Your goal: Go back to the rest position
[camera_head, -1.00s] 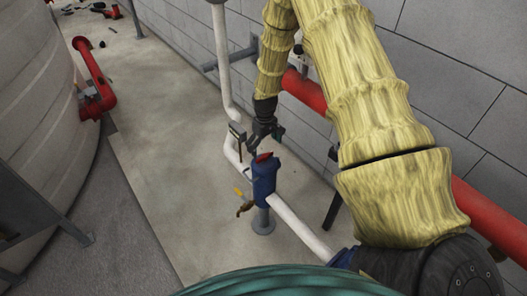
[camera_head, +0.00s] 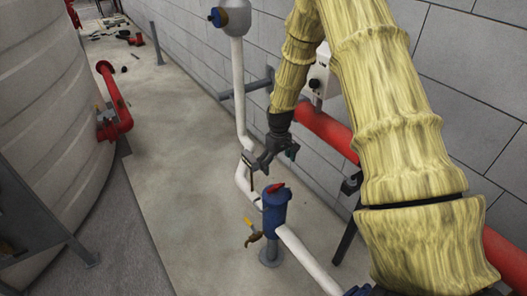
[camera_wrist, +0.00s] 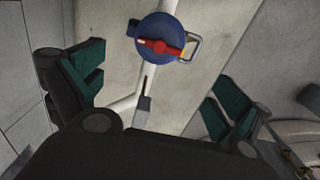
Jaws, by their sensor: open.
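My gripper (camera_head: 270,164) hangs from my yellow-sleeved arm in the head view, above the blue valve body (camera_head: 276,213). It is empty and apart from the valve. In the wrist view its two green-padded fingers are spread wide (camera_wrist: 157,85), with nothing between them. The red handle (camera_head: 274,188) sits on top of the blue body. In the wrist view the red handle (camera_wrist: 160,46) lies across the round blue top (camera_wrist: 150,30), beyond the fingers.
A white pipe (camera_head: 239,90) rises behind my gripper, and a red pipe (camera_head: 325,131) runs along the block wall. A yellow-handled tap (camera_head: 252,236) sits beside the valve. A large pale tank (camera_head: 45,110) stands at left. The concrete floor (camera_head: 180,160) between is mostly clear.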

